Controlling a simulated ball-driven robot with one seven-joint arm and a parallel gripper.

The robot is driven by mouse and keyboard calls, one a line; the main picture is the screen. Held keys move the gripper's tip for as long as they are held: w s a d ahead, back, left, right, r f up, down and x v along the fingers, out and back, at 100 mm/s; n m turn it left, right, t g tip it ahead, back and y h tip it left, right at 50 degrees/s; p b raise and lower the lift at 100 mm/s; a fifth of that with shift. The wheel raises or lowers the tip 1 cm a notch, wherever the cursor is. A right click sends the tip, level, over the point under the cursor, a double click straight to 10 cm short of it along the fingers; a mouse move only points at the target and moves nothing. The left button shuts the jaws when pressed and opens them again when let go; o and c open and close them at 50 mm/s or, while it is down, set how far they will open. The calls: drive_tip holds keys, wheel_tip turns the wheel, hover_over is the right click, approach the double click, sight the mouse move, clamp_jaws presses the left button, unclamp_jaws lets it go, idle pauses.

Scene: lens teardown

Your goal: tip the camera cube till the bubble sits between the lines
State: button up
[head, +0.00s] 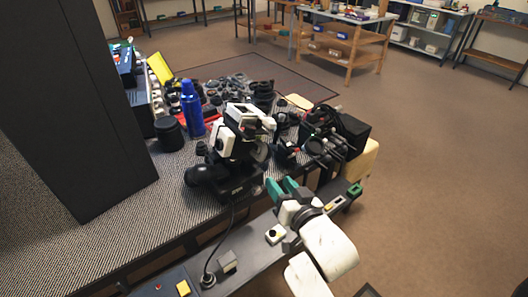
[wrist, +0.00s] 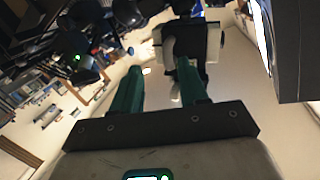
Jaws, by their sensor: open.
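A black device with white side panels (head: 232,138), which I take to be the camera cube, stands on a dark base at the table's front edge. In the wrist view, what looks like the same device (wrist: 190,42) appears beyond my fingertips. My gripper (head: 281,187) is just right of the device's base, with its green fingers apart. In the wrist view my gripper (wrist: 159,68) is open, with no object clearly held between the fingers. I cannot make out a bubble or its lines in either view.
A blue bottle (head: 192,108) and a black cylinder (head: 170,133) stand left of the device. Lenses and dark parts crowd the table behind it. A black box (head: 350,132) stands to the right. A tall dark panel (head: 75,110) blocks the left. Open floor lies at right.

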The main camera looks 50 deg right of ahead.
sight(265, 153)
drive_tip(key=shift+m+t+h, duration=0.3)
drive_tip(key=shift+t+h, duration=0.1)
drive_tip(key=shift+t, duration=0.3)
drive_tip(key=r+x, duration=0.1)
drive_tip(key=x, duration=0.6)
drive_tip(key=r+x, duration=0.1)
drive_tip(key=x, duration=0.3)
drive_tip(key=shift+d+r+p, duration=0.2)
drive_tip(key=shift+r+p, duration=0.1)
clamp_jaws()
